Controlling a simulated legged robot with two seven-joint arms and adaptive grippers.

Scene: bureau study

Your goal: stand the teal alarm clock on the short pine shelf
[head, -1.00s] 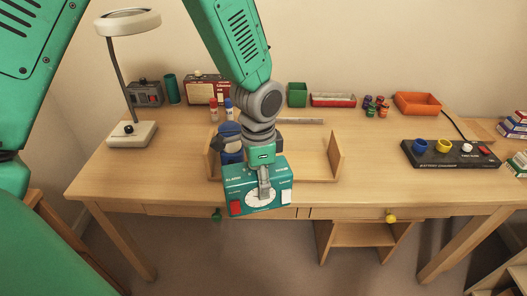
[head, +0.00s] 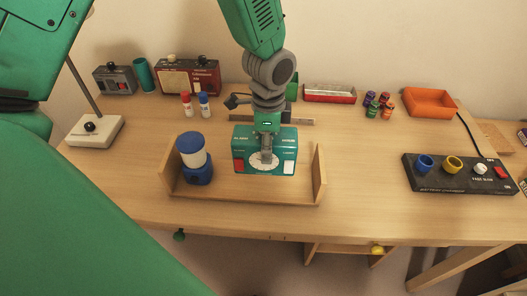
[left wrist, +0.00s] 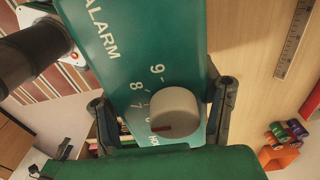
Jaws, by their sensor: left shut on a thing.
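The teal alarm clock (head: 245,140) is a box with a white dial, a red patch and a white patch on its front. My left gripper (head: 267,155) is shut on it from above and holds it upright. The clock fills much of the left wrist view (left wrist: 120,50), with its knob between the fingers. The short pine shelf (head: 255,190) is a low board with two end panels, on the desk. The clock is over its right half, between the lantern and the right panel. I cannot tell whether it touches the board. My right gripper is not in view.
A blue and white lantern (head: 193,158) stands on the shelf's left half. A ruler (head: 300,120) lies behind the shelf. Glue sticks (head: 186,104) and a radio (head: 187,75) stand behind. A black control panel (head: 460,175) is at the right. The desk between it and the shelf is clear.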

